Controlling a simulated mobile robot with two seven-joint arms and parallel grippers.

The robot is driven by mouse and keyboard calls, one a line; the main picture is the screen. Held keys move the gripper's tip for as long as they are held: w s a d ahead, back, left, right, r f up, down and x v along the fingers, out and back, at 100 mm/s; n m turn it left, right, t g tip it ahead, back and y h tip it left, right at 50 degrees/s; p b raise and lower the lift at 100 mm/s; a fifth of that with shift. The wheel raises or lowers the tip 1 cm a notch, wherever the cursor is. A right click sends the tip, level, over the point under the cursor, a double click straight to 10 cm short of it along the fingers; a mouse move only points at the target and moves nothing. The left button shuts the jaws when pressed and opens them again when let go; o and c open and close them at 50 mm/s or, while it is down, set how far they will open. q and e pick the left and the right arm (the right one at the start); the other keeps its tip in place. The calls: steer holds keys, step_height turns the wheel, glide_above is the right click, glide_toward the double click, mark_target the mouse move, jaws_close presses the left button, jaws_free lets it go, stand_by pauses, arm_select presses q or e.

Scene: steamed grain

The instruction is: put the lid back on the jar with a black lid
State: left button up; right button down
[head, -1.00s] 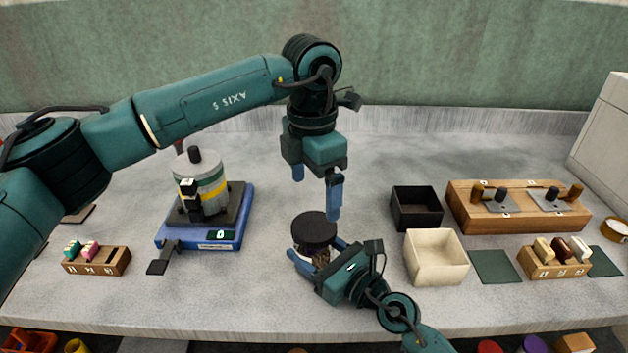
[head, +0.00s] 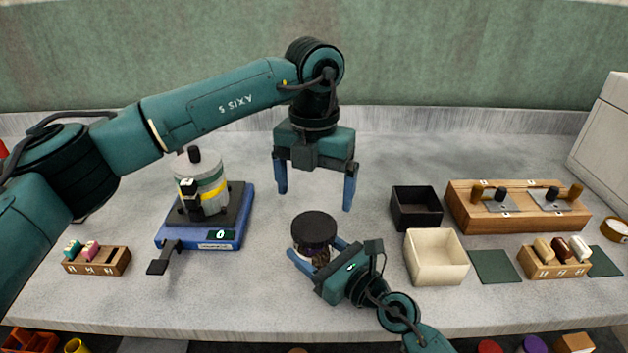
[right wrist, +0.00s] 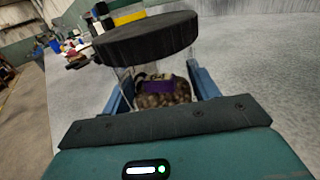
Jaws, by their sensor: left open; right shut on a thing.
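The jar (head: 313,257) is clear with brown contents and stands on the worktop at the front middle. Its black lid (head: 314,226) sits on top of it; whether it is fully seated I cannot tell. In the right wrist view the lid (right wrist: 147,38) covers the top of the jar (right wrist: 160,93), which has a purple label. My right gripper (head: 318,250) is shut on the jar, with a blue finger on either side. My left gripper (head: 315,199) is open and empty above the lid, fingers pointing down, apart from it.
A blue scale (head: 185,238) carrying a grey canister (head: 207,190) stands to the left. A black box (head: 417,208), a cream box (head: 436,257) and a wooden block with levers (head: 480,224) stand to the right. The worktop behind the jar is clear.

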mark_target(314, 226)
arm_select(q)
step_height(314, 226, down, 7)
steer(key=shift+f, duration=0.1)
stand_by(0.3)
steer(key=shift+c, duration=0.5)
steer(key=c, duration=0.9)
steer(key=m, duration=0.8)
steer(key=o, duration=1.2)
steer(key=shift+c, duration=0.2)
